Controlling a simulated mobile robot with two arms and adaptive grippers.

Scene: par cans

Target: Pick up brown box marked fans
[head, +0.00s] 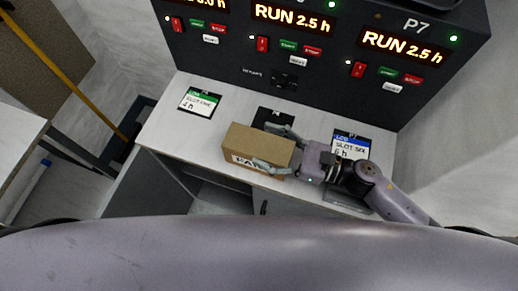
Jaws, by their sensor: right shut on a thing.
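The brown box (259,145) sits at the middle of the white counter, near its front edge. Its front face carries a white label, partly covered by a finger, with letters that look like the start of "FANS". My right gripper (277,147) comes in from the right and is shut on the box, one finger along the far side and one along the front side. I cannot tell whether the box touches the counter. My left gripper is not in the head view.
The white counter (160,130) has a green-labelled card (199,101) at left and a blue-labelled card (350,146) at right. A dark control panel (330,75) with lit "RUN 2.5 h" displays stands behind. A yellow pole (62,72) leans at left.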

